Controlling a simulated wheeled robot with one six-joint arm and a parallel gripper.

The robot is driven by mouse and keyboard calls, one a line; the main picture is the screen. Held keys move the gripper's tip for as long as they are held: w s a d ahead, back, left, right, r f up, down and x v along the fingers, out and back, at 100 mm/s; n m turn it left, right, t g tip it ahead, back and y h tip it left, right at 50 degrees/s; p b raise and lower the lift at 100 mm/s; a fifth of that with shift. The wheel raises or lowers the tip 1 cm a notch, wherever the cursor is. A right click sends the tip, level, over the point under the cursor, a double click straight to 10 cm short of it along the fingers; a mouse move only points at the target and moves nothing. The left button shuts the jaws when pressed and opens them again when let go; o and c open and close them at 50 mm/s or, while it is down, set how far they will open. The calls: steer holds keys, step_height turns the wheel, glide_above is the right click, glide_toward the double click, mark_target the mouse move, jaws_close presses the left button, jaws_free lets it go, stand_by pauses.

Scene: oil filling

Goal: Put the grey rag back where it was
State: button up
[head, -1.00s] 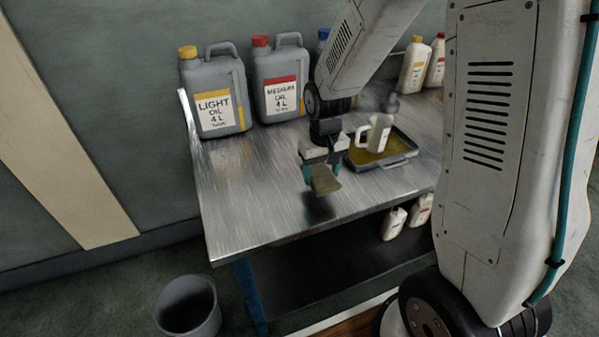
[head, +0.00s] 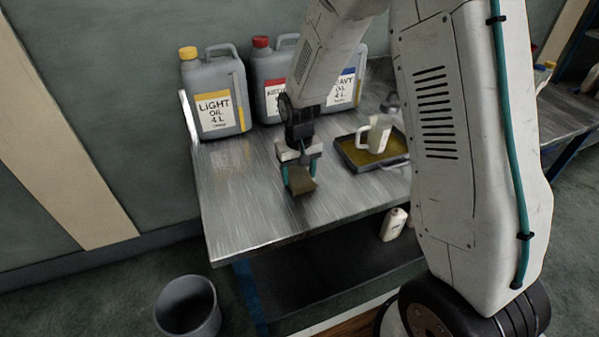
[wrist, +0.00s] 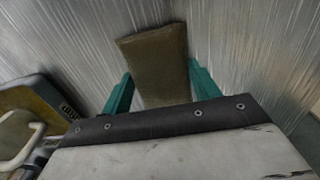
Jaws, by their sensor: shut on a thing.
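The rag (head: 302,184) looks brownish grey and is held in my gripper (head: 300,178), low over the front part of the metal bench top. In the wrist view the rag (wrist: 158,62) sticks out flat between the two teal fingers of my gripper (wrist: 160,85). My gripper is shut on it. I cannot tell whether the rag touches the bench top.
A tray (head: 388,166) with yellow oil and a white jug (head: 378,136) stands right of my gripper. Large oil cans, one labelled light oil (head: 213,100), line the back. The bench top (head: 235,200) is clear at left. A bin (head: 188,308) stands on the floor.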

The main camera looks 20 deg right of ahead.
mark_target(299, 176)
steer(key=shift+f, duration=0.15)
steer(key=o, duration=0.9)
step_height(299, 176, up, 12)
steer(key=r, duration=0.1)
steer(key=s+d+r, duration=0.1)
steer(key=s+r, duration=0.7)
steer(key=shift+t, duration=0.6)
steer(key=s+r, duration=0.1)
steer(key=s, duration=0.6)
steer(key=s+d+r, duration=0.1)
steer(key=s+r, duration=0.1)
steer(key=s, duration=0.5)
steer(key=s+d+r, duration=0.1)
steer(key=s+r, duration=0.1)
steer(key=s, duration=0.5)
steer(key=shift+s+d+r, duration=0.15)
steer(key=shift+s+r, duration=0.05)
steer(key=shift+s, duration=0.15)
